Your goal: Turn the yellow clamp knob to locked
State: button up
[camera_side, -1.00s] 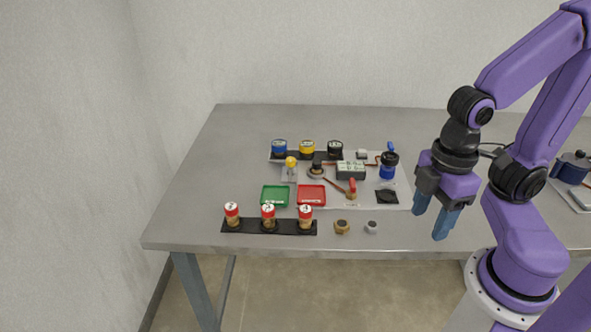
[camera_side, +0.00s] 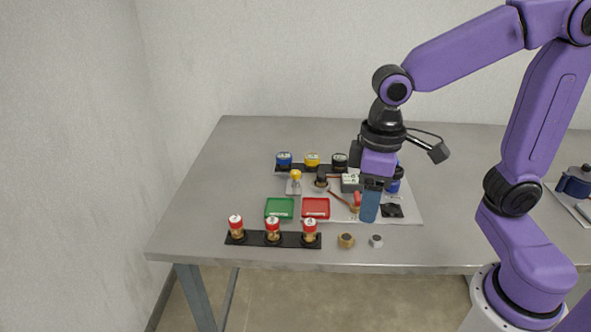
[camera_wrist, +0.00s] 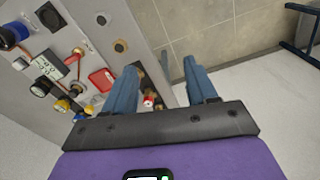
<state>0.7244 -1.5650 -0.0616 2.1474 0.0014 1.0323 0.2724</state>
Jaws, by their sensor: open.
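The yellow clamp knob (camera_side: 296,175) stands on a small light grey block at the left part of the grey panel (camera_side: 409,214). In the wrist view a yellow round top (camera_wrist: 88,109) at the lower left seems to be it, partly cut off by my finger and hand. My gripper (camera_side: 370,216) is open and empty. It points down over the right part of the panel, well to the right of the knob. One finger mostly hides the other in the side view; both show apart in the wrist view (camera_wrist: 162,68). The knob's turn position is too small to tell.
Blue, yellow and black canisters (camera_side: 312,160) stand behind the knob. Green (camera_side: 279,208) and red (camera_side: 316,208) trays lie in front of it. A red-handled valve (camera_side: 356,200) is beside my fingers. A rack (camera_side: 254,238) of red-topped cans and two small fittings (camera_side: 346,241) are near the front edge.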

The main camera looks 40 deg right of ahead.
jog(key=w+a+r+m, duration=0.15)
jog(key=w+m, duration=0.35)
jog(key=w, duration=0.5)
jog(key=m, duration=1.5)
send_over(296, 172)
jog(key=f, duration=0.1)
notch_tip(296, 172, down, 18)
jog(key=shift+r, duration=0.15)
jog(key=c, duration=1.1)
